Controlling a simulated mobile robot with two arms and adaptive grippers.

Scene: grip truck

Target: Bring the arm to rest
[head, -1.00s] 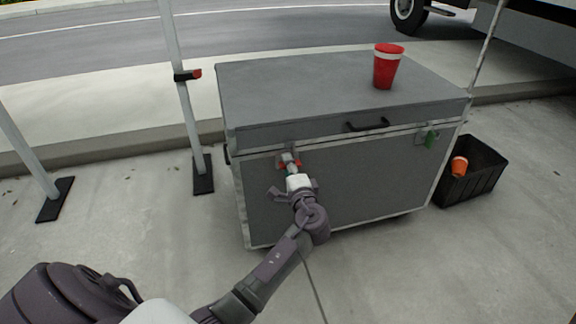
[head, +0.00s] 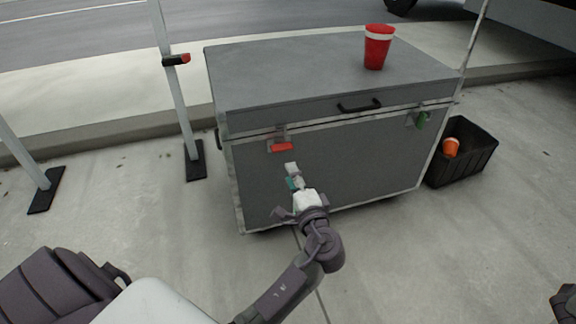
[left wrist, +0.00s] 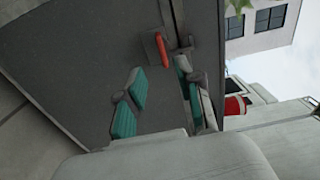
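My left arm reaches from the bottom of the head view toward the front of a large grey case. Its gripper (head: 293,176) is in front of the case's front panel, below the red latch (head: 282,146) and apart from it. In the left wrist view the gripper (left wrist: 160,100) shows teal finger pads spread apart, with nothing between them. The red latch also shows there (left wrist: 162,48), beyond the fingertips. My right gripper is not seen; only a dark piece, perhaps of my right arm, shows at the bottom right edge of the head view.
The grey case (head: 300,80) has a black handle (head: 359,106) and a green latch (head: 422,119). A red cup (head: 377,50) stands on its lid. A black crate (head: 478,165) holding an orange object (head: 451,147) is at right. A post (head: 176,100) stands at left.

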